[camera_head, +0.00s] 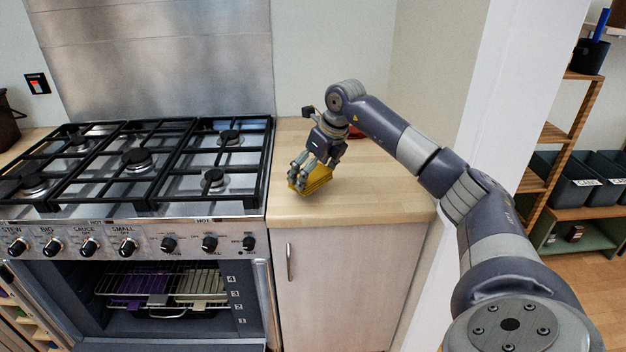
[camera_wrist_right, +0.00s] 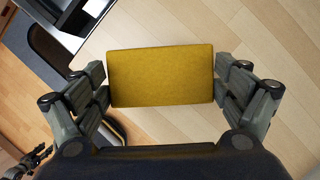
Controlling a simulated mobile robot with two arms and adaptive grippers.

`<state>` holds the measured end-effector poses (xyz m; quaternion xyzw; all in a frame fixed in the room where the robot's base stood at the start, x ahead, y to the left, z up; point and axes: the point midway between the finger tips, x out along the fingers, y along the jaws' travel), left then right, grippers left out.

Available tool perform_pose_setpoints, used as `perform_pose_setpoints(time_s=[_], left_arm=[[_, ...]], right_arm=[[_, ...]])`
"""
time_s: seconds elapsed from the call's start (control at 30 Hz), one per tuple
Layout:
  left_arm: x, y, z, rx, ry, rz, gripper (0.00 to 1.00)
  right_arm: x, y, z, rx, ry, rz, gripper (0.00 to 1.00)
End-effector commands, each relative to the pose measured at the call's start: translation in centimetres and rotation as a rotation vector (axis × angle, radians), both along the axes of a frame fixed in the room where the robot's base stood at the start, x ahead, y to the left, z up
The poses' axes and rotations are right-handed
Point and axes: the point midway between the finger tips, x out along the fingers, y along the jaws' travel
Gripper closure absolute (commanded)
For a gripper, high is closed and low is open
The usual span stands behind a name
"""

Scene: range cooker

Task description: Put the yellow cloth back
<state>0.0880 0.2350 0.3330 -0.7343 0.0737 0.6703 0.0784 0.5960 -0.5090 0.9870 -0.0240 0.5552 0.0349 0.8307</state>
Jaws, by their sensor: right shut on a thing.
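The yellow cloth (camera_head: 318,183) is a folded, block-like rectangle at the front left of the wooden worktop, beside the cooker. My right gripper (camera_head: 308,178) points down and is shut on it. In the right wrist view the cloth (camera_wrist_right: 160,77) lies flat across the space between the fingers, gripped at its two short ends. I cannot tell whether its underside touches the worktop.
The range cooker (camera_head: 170,225) with black pan grates (camera_head: 130,160) stands left of the worktop (camera_head: 390,190). Its oven is open, with purple and cream cloths on a rack (camera_head: 160,285). A red item (camera_head: 357,132) sits behind my right wrist. The worktop's right side is clear.

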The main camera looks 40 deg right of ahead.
Motion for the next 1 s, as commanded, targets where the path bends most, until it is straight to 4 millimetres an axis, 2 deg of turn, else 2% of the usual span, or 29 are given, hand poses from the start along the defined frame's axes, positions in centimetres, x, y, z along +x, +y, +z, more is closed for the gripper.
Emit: perform_pose_setpoints(time_s=[0.13,0.37,0.7,0.73,0.77,1.0], left_arm=[[0.0,0.0,0.2,0.000,0.000,0.000,0.60],[0.0,0.0,0.8,0.000,-0.001,0.000,0.60],[0.1,-0.1,0.5,0.000,-0.001,0.000,0.60],[0.1,-0.1,0.5,0.000,-0.001,0.000,0.60],[0.1,0.0,0.6,0.000,-0.001,0.000,0.60],[0.1,0.0,0.6,0.000,-0.002,0.000,0.60]], right_arm=[[0.1,-0.2,-0.6,-0.001,0.002,0.002,0.28],[0.0,-0.2,-3.5,-0.001,0.002,0.002,0.28],[0.1,-0.1,-3.9,-0.001,0.000,0.001,0.28],[0.1,-0.1,-3.8,-0.001,-0.001,0.001,0.04],[0.1,-0.1,-3.8,-0.001,-0.001,0.001,0.00],[0.1,-0.1,-3.8,-0.001,0.000,0.001,0.00]])
